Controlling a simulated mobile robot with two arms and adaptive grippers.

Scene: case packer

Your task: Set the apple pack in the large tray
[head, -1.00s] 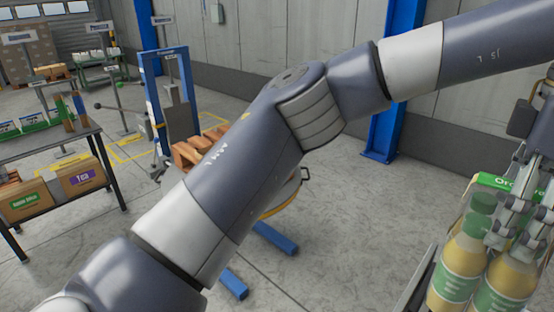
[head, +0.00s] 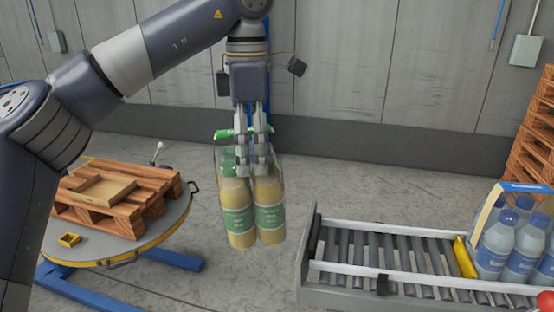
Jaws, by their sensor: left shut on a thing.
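My left gripper (head: 254,165) is shut on the apple pack (head: 238,212), at the pack's green top handle. The pack is a group of bottles with yellowish juice, green caps and green labels. It hangs roughly upright in the air near the middle of the head view, between the round table and the conveyor. A shallow tan tray (head: 107,192), which looks like the large tray, lies on a wooden pallet at the left. It looks empty, and the pack is to its right, apart from it. My right gripper is out of view.
The pallet (head: 150,203) sits on a round turntable (head: 172,222) with a small yellow frame (head: 69,240) on it and blue legs below. A roller conveyor (head: 350,255) at the right carries blue-capped water bottles (head: 495,247) and a yellow piece. Stacked pallets stand behind.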

